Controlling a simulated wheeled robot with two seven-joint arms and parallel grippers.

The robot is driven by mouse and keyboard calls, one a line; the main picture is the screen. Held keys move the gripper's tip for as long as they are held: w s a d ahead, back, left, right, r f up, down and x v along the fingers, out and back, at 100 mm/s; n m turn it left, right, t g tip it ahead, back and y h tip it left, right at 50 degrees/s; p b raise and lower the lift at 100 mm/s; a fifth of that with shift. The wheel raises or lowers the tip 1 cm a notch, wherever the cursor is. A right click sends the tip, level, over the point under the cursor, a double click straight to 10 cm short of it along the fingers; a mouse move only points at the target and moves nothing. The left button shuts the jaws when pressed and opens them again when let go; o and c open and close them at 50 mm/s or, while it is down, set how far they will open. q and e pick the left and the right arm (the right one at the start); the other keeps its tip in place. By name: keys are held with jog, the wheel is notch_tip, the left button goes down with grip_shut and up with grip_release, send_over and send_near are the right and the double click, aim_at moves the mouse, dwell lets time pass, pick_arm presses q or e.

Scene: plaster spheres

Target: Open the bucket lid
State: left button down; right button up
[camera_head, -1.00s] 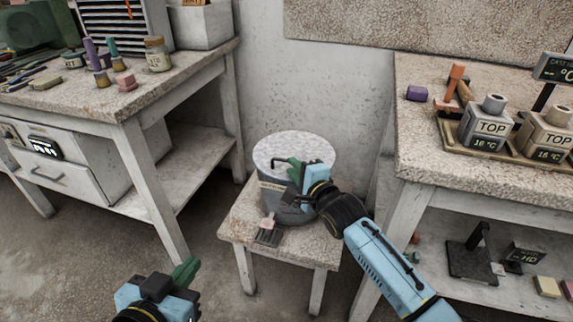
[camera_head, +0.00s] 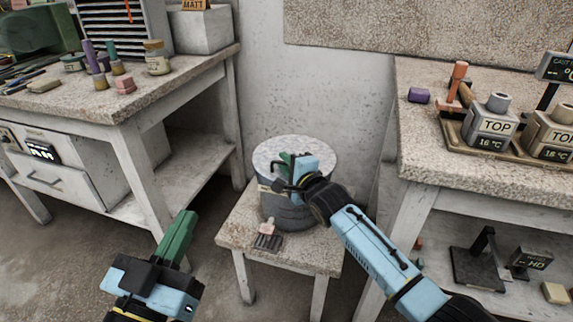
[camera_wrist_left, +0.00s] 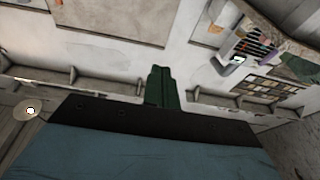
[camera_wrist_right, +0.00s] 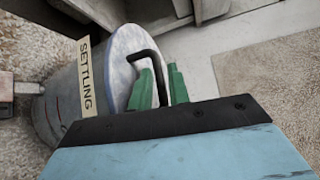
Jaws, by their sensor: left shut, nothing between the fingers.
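A grey bucket (camera_head: 290,217) with a "SETTLING" label (camera_wrist_right: 87,75) stands on a small low table. Its round, pale speckled lid (camera_head: 312,146) is on top and lies flat. A bent black handle (camera_wrist_right: 146,54) rises at the lid. My right gripper (camera_head: 287,161) is over the lid, and its arm hides part of the bucket. In the right wrist view, the green fingers (camera_wrist_right: 160,86) are apart and the handle's bar passes between them; whether they press on it is unclear. My left gripper (camera_head: 182,236) is shut and empty, left of the low table.
A brush (camera_head: 268,238) lies on the low table (camera_head: 237,230) in front of the bucket. A workbench with jars (camera_head: 157,58) stands at left. Another bench (camera_head: 425,135) at right holds two "TOP" containers (camera_head: 490,120). The wall is close behind the bucket.

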grip_shut()
